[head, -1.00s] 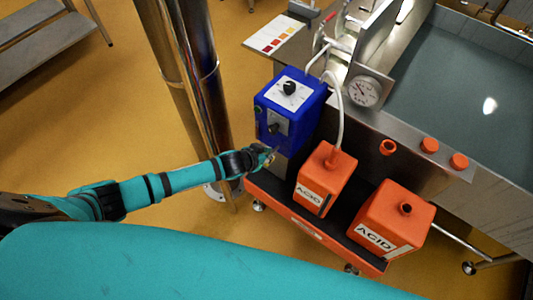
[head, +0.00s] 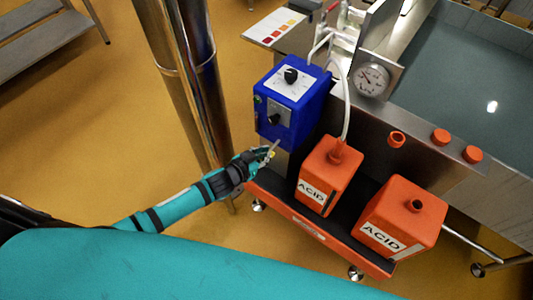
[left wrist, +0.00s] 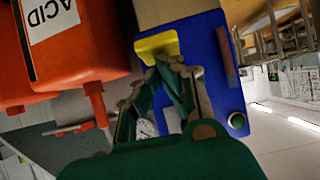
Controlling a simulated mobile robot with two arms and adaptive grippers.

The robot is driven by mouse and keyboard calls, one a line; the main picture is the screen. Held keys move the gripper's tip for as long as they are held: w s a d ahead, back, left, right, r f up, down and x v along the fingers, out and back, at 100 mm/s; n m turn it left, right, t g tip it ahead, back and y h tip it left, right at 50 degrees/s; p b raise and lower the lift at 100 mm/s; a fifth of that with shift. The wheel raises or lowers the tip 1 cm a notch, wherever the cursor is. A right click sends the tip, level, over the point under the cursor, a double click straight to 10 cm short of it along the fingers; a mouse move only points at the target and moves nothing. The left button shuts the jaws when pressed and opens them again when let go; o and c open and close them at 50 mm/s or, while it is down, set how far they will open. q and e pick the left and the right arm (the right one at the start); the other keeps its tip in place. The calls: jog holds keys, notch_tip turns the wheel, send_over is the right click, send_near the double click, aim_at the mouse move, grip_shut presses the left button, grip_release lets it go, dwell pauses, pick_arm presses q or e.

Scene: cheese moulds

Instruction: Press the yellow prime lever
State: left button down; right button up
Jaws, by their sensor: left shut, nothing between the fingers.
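The blue pump box (head: 306,112) stands at the left end of the cart, with dials on its top and front. The yellow prime lever (left wrist: 157,46) shows clearly in the left wrist view, sticking out of the blue box face (left wrist: 208,62). In the head view only a small yellow bit shows by the fingers. My left gripper (head: 273,149) is at the lower front of the pump box. In the left wrist view its fingertips (left wrist: 172,66) are shut and empty, right at the lever's edge; I cannot tell whether they touch it. My right gripper is not in view.
Two orange acid cans (head: 328,178) (head: 402,217) stand on the orange cart (head: 310,229) right of my gripper. A white hose (head: 346,105) runs into the nearer-left can. A steel column (head: 178,75) rises left of the pump. A steel vat (head: 460,70) lies behind.

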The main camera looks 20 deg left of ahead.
pick_arm(q)
jog(key=shift+s+f+t+b, duration=0.2)
jog(key=shift+f+t+b, duration=0.2)
jog(key=shift+f, duration=0.4)
jog(key=shift+s+f, duration=0.1)
jog(key=shift+f, duration=0.5)
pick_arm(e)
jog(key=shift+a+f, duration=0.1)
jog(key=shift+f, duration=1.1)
